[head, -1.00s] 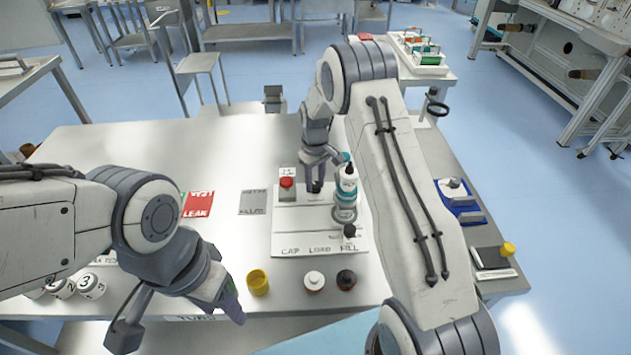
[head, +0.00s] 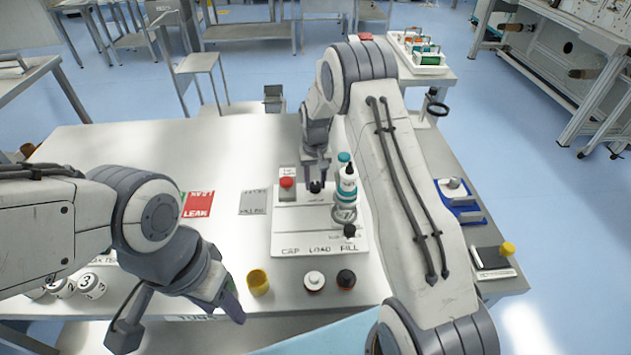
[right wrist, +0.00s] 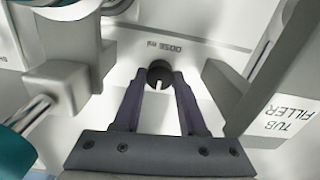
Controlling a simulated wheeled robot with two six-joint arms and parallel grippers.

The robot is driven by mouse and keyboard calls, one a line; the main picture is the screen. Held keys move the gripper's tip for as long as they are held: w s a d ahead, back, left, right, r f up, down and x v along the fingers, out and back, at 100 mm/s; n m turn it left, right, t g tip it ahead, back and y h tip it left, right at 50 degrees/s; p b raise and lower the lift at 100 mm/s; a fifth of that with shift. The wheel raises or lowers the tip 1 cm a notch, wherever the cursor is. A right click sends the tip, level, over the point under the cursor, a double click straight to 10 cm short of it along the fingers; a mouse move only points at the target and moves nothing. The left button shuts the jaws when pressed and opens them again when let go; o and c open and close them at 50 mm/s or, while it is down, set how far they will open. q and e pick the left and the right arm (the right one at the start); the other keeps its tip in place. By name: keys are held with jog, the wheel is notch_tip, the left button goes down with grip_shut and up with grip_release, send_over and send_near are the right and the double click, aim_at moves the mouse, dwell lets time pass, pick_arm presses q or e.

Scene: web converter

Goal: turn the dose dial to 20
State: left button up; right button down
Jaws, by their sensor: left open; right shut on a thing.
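The dose dial (head: 315,187) is a small black round knob on the white filler panel, right of a red button. In the right wrist view the dial (right wrist: 159,74) sits between my purple fingertips, with a white pointer mark toward the gripper and the word DOSE printed beyond it. My right gripper (head: 316,172) is shut on the dial; its fingers also show in the right wrist view (right wrist: 160,85). The dose numbers are too small to read. My left gripper (head: 230,299) is open and empty at the table's front, left of the yellow cup.
The filler base (head: 293,245) carries a white bottle (head: 347,180) with a teal band close to my right arm. A yellow cup (head: 258,282) and two capped jars (head: 314,281) (head: 346,279) stand in front. Signs lie left; the table's left rear is clear.

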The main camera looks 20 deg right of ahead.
aim_at(315, 184)
dwell(0.3)
jog(key=shift+c, duration=2.3)
grip_release()
notch_tip(315, 184, up, 10)
jog(key=b, duration=0.1)
jog(key=shift+r, duration=0.25)
